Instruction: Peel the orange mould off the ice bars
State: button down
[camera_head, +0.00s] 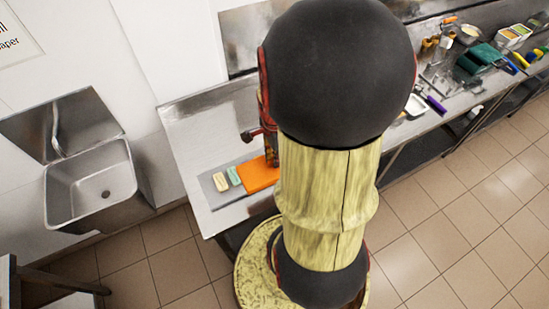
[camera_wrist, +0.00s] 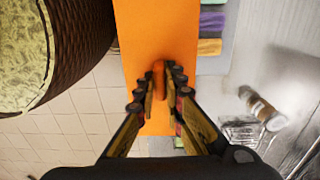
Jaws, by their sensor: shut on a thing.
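The orange mould (camera_wrist: 155,30) is a flat orange slab running down the middle of the wrist view. In the head view the orange mould (camera_head: 257,176) shows beside my arm, partly hidden by it. My gripper (camera_wrist: 161,75) is shut on a small raised orange tab on the mould. Purple (camera_wrist: 211,21) and yellow-orange (camera_wrist: 208,47) bars lie beside the mould in the wrist view. A pale bar (camera_head: 220,182) and a teal bar (camera_head: 234,176) lie to its left in the head view. Whether the mould is lifted, and what is under it, I cannot tell.
The bars lie on a grey tray (camera_head: 212,197) on the steel counter (camera_head: 189,128). A sink (camera_head: 95,188) is on the left wall. A knocked-looking cylindrical item (camera_wrist: 262,108) and a wire rack (camera_wrist: 242,132) are right of the mould. Several tools crowd the far counter.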

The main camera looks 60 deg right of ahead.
jog(key=shift+r+p, duration=1.25)
jog(key=shift+r, duration=0.4)
jog(key=shift+r+p, duration=1.9)
jog(key=shift+r, duration=0.55)
jog(key=shift+f, duration=0.1)
